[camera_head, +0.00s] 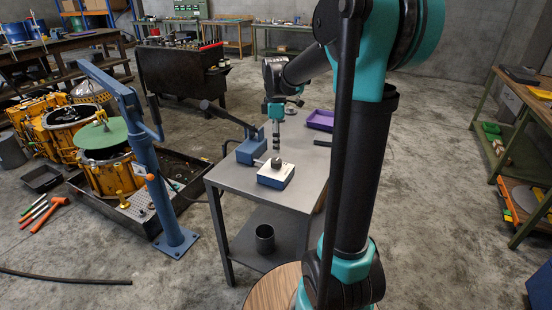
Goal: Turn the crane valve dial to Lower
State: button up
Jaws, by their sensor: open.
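The crane valve is a small white-and-blue box (274,180) near the front of the grey metal table. Its dark round dial (276,163) is on top. The dial's markings are too small to read, so I cannot tell its setting. My gripper (276,151) points down just above the dial. Its fingers look narrow and dark at this size, and I cannot tell whether they touch the dial. It is open and holds nothing that I can see. The blue crane (153,165) stands left of the table, its boom over a green round plate (103,134) on a yellow housing (112,178).
A blue hand pump (252,149) with a dark lever stands behind the valve box. A purple tray (320,120) is at the table's back right. A dark cup (265,238) sits on the lower shelf. The grey table (233,179) is bare at its left front.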

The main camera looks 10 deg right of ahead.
aim_at(276, 161)
notch_tip(276, 161, down, 7)
jog(key=shift+r, duration=0.1)
dwell(0.4)
jog(key=c, duration=1.1)
jog(key=shift+c, duration=0.2)
